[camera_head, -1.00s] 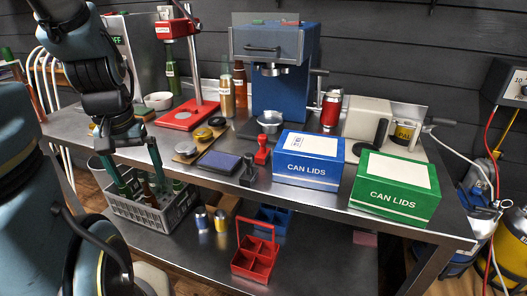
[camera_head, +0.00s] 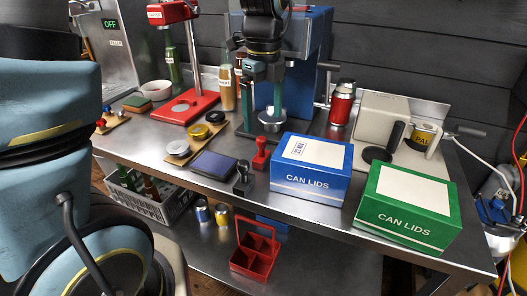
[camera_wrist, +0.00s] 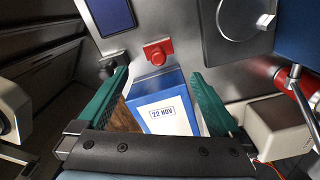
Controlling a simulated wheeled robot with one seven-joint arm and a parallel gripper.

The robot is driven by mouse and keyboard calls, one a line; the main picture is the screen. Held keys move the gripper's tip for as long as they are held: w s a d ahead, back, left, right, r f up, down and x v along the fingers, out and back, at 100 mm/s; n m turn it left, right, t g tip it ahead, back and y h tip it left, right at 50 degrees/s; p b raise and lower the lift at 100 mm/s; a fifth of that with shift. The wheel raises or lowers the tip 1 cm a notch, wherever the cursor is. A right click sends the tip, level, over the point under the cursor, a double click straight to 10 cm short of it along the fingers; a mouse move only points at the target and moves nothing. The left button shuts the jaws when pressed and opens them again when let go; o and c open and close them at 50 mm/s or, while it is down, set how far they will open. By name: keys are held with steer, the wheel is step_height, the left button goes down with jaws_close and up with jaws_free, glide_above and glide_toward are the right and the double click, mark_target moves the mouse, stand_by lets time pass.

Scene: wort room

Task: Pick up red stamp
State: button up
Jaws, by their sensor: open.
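The red stamp (camera_head: 262,155) stands upright on the metal table, just left of the blue CAN LIDS box (camera_head: 308,187). In the wrist view the red stamp (camera_wrist: 157,54) shows from above, beyond the fingertips and roughly centred between them. My gripper (camera_head: 262,125) is open and empty, with its fingers pointing down. In the head view it appears above and behind the stamp, in front of the blue machine. In the wrist view my gripper (camera_wrist: 160,74) has its teal fingers spread either side of the blue box (camera_wrist: 165,115); the height gap is unclear.
A black stamp (camera_head: 243,179) and a dark ink pad (camera_head: 213,165) lie left of the red stamp. A green CAN LIDS box (camera_head: 405,210) stands to the right. The red press (camera_head: 185,107) and blue machine (camera_head: 309,75) stand behind.

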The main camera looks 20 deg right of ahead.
mark_target(261, 149)
step_height(261, 149, down, 5)
steer(key=shift+f+p, duration=0.1)
steer(key=shift+p, duration=0.3)
steer(key=shift+w+a+f+p, duration=0.15)
steer(key=shift+f+p, duration=0.3)
steer(key=shift+f, duration=0.9)
steer(key=shift+a+f+p, duration=0.1)
steer(key=shift+f+p, duration=0.35)
steer(key=shift+f, duration=0.85)
steer(key=c, duration=1.2)
